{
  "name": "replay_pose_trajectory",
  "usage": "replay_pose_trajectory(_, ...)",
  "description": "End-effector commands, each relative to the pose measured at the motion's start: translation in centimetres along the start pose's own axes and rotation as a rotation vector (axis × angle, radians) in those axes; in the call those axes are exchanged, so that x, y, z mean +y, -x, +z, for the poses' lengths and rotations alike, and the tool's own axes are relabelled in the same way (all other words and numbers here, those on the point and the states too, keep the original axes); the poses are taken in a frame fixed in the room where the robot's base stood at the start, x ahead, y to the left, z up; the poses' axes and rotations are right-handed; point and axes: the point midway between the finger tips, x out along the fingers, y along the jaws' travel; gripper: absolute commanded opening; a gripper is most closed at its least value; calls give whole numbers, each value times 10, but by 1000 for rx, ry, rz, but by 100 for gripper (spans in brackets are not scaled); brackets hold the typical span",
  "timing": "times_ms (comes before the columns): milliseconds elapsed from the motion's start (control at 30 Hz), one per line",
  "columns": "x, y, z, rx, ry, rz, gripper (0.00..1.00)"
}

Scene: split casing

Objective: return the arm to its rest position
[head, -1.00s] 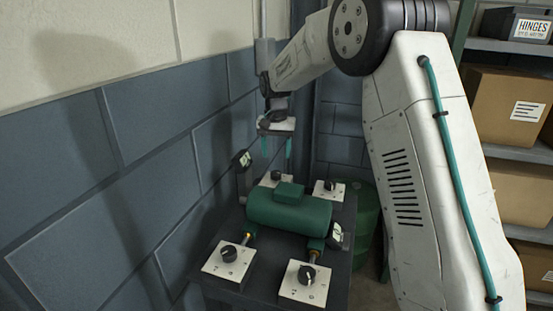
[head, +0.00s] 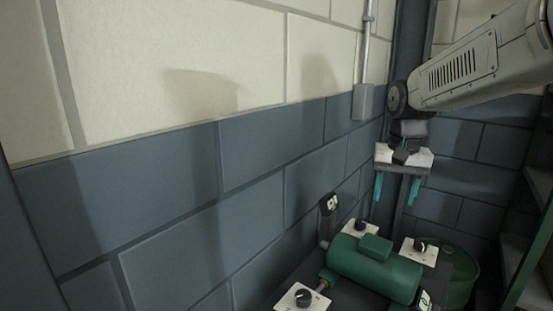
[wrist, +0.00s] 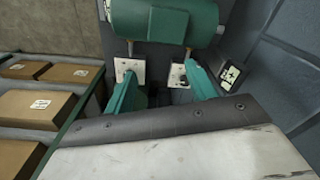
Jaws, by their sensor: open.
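My gripper (head: 398,188) hangs from my arm at the upper right of the head view, above and behind the green casing (head: 374,268). Its two teal fingers point down and stand apart, with nothing between them. The casing lies on a dark stand and also shows at the top of the wrist view (wrist: 163,20). In the wrist view, the teal fingers (wrist: 162,92) are spread, with the stand top beneath them. The front of the stand is cut off by the head view's lower edge.
White plates with black knobs (head: 302,297) sit around the casing. A block wall (head: 200,180) runs along the left. A green drum (head: 462,270) stands behind the stand. Shelving (head: 535,230) is at the right; its boxes (wrist: 45,105) show in the wrist view.

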Motion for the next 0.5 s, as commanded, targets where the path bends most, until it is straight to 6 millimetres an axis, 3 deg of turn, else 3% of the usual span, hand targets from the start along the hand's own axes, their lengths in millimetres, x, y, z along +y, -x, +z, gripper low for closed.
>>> replay_pose_trajectory(33, 7, 10, 24, 10, 21, -3, 56)
replay_pose_trajectory(200, 30, 26, 99, 27, 101, -7, 56)
replay_pose_trajectory(367, 52, 24, 169, 44, 176, -9, 56)
replay_pose_trajectory(500, 69, 13, 223, 57, 238, -10, 56)
